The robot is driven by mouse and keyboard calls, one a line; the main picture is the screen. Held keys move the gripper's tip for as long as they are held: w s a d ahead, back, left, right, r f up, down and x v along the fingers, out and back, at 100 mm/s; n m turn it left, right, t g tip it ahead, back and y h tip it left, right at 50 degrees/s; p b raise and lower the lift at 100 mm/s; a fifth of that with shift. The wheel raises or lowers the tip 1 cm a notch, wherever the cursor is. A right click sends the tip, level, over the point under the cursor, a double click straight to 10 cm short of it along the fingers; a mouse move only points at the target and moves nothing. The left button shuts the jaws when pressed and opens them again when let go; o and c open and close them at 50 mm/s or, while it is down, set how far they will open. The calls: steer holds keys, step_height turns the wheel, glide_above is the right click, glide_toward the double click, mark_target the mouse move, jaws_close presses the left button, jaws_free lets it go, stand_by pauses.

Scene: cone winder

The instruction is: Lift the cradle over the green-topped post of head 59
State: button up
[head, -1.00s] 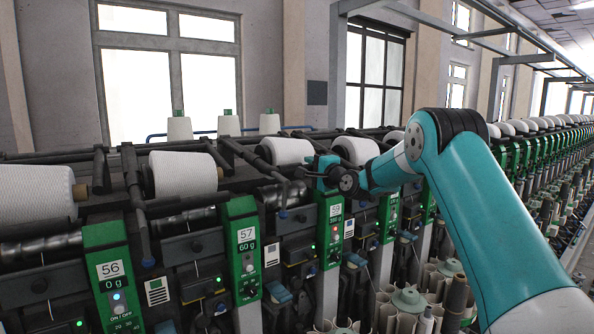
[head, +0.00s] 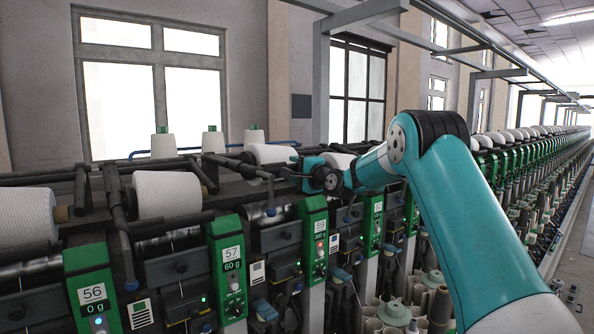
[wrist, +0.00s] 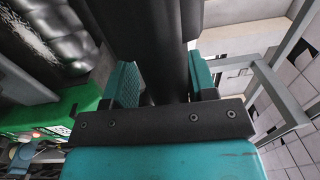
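The cradle, a dark bar, runs between my gripper's teal fingers in the wrist view (wrist: 160,50), with a finger against each side. In the head view my gripper (head: 304,173) is at the front end of this cradle arm, above and slightly left of a green-topped post (head: 314,232). The label on that post is small and I cannot read it surely; it stands right of post 57. A white cone (head: 270,153) lies just behind and left of my gripper. The cradle's contact with the post is hidden.
Post 57 (head: 227,262) and post 56 (head: 92,292) stand to the left, with white cones (head: 166,193) behind. More green posts (head: 376,222) continue right. Dark bars and rollers crowd the area around my gripper. Bobbins (head: 395,313) stand below my arm.

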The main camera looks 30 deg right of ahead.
steer(key=s+d+f+b, duration=0.1)
steer(key=s+d+b, duration=0.1)
steer(key=s+b, duration=0.7)
steer(key=s, duration=0.8)
steer(key=shift+s, duration=0.15)
steer(key=shift+f, duration=0.1)
stand_by(0.5)
steer(key=s+a+f+n+g+y, duration=0.2)
steer(key=s+a+f+n+g, duration=0.25)
steer(key=a, duration=0.45)
steer(key=s+a+f+n+g+y, duration=0.1)
steer(key=s+a+f+n+g, duration=0.3)
steer(key=a, duration=0.5)
steer(key=s+a+f+n+g+y, duration=0.25)
steer(key=a+n, duration=0.25)
steer(key=a, duration=0.4)
steer(key=s+a+f+n+g+h, duration=0.1)
steer(key=s+a+f+n+g, duration=0.1)
steer(key=s, duration=0.9)
steer(key=s+a+f+n+g+h, duration=0.2)
steer(key=s+f+n+g, duration=0.3)
steer(key=s+n, duration=0.3)
steer(key=s+a+f, duration=0.1)
steer(key=s, duration=0.2)
steer(key=shift+f+g, duration=0.15)
steer(key=shift+g, duration=0.15)
steer(key=shift+w+a, duration=0.1)
